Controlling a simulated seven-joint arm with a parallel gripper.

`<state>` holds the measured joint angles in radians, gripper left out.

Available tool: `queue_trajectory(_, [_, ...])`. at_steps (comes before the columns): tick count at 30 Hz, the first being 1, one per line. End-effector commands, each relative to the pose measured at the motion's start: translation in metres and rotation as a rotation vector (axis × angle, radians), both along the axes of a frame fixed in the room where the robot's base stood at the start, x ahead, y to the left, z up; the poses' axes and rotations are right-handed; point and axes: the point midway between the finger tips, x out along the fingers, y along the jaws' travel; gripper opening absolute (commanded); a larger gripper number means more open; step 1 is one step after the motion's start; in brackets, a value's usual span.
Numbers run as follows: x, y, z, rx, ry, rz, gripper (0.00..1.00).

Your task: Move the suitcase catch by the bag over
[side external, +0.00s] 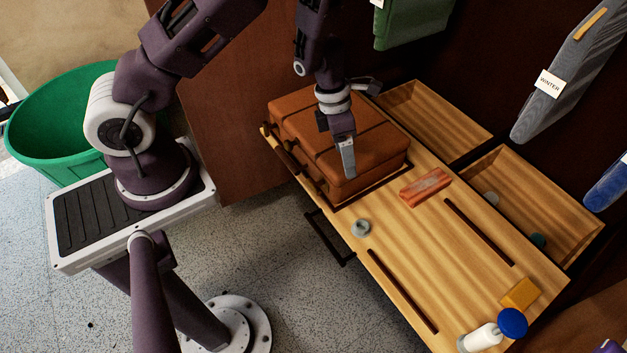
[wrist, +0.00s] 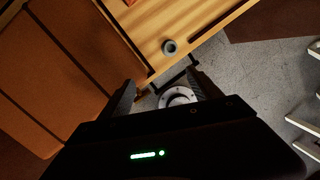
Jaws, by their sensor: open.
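The brown suitcase (side external: 375,155) lies flat on the wooden dresser top, at its left end. It has dark straps and a dark front edge. In the wrist view the suitcase (wrist: 50,85) fills the left side. A small grey ring-like piece (side external: 361,228), possibly the catch, lies on the dresser top near the front edge. It also shows in the wrist view (wrist: 169,47). My gripper (side external: 347,172) is above the front part of the suitcase, fingers pointing down. In the wrist view its two fingers (wrist: 160,88) are apart with nothing between them.
The dresser top (side external: 400,250) holds a reddish block (side external: 425,187), a yellow block (side external: 521,293), a white bottle (side external: 483,337) with a blue item beside it, and dark strips. Open compartments (side external: 440,122) lie behind. Clothes (side external: 570,75) hang above. A green basket (side external: 60,130) stands at left.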

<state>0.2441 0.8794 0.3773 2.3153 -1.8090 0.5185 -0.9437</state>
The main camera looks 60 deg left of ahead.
Motion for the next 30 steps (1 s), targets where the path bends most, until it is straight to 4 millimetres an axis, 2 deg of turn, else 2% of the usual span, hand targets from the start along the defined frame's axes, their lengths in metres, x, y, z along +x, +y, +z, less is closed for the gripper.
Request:
queue_trajectory(1, [-0.012,0.02,-0.03,0.056,0.063,0.121,0.73])
queue_trajectory(3, [-0.025,0.045,-0.056,0.126,0.113,0.273,0.73])
queue_trajectory(6, [-0.037,0.065,-0.075,0.186,0.143,0.387,0.73])
queue_trajectory(15, [-0.04,0.069,-0.128,0.198,0.15,0.41,0.73])
queue_trajectory(21, [-0.039,0.069,-0.146,0.195,0.148,0.409,0.73])
queue_trajectory(27, [-0.039,0.068,-0.147,0.193,0.146,0.409,0.73])
queue_trajectory(28, [-0.039,0.068,-0.147,0.193,0.146,0.409,0.71])
queue_trajectory(30, [-0.039,0.068,-0.147,0.193,0.146,0.409,0.57])
